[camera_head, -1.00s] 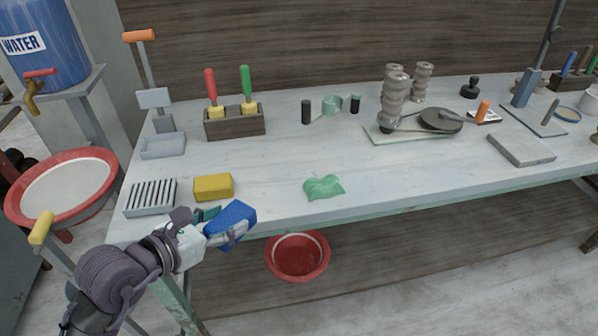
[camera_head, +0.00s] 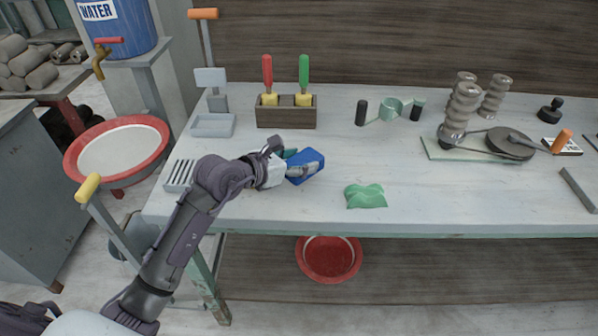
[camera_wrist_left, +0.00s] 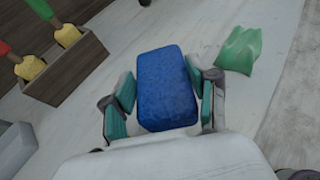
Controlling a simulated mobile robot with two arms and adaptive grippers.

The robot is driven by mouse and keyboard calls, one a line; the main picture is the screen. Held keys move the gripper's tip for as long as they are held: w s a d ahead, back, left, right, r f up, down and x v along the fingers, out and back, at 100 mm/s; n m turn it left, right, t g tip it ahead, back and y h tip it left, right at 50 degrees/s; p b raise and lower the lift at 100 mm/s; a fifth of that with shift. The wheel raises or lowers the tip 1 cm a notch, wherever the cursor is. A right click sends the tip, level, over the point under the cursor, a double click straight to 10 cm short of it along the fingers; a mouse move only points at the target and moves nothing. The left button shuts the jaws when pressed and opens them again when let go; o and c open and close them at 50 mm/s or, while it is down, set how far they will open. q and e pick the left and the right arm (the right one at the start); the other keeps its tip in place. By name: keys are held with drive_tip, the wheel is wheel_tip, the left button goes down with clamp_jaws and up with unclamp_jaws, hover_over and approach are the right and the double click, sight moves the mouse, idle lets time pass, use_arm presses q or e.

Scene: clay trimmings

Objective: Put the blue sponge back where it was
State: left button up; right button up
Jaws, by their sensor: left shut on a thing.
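The blue sponge (camera_head: 306,165) is held in my left gripper (camera_head: 298,166) above the left part of the table. In the left wrist view the sponge (camera_wrist_left: 166,88) sits between the two teal finger pads of the gripper (camera_wrist_left: 165,102), which is shut on it. A white slatted rack (camera_head: 179,174) stands at the table's left, partly behind my left arm. The yellow sponge is not visible now; my arm covers that area. My right gripper is not in view.
A green cloth (camera_head: 366,196) lies right of the gripper, also in the left wrist view (camera_wrist_left: 240,49). A wooden box (camera_head: 286,114) with red- and green-handled tools stands behind. A grey tray (camera_head: 213,125) is behind left.

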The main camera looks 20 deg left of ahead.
use_arm(q)
wheel_tip(320, 180, down, 4)
drive_tip(key=shift+r, duration=0.25)
drive_tip(key=shift+f, duration=0.4)
drive_tip(key=o, duration=1)
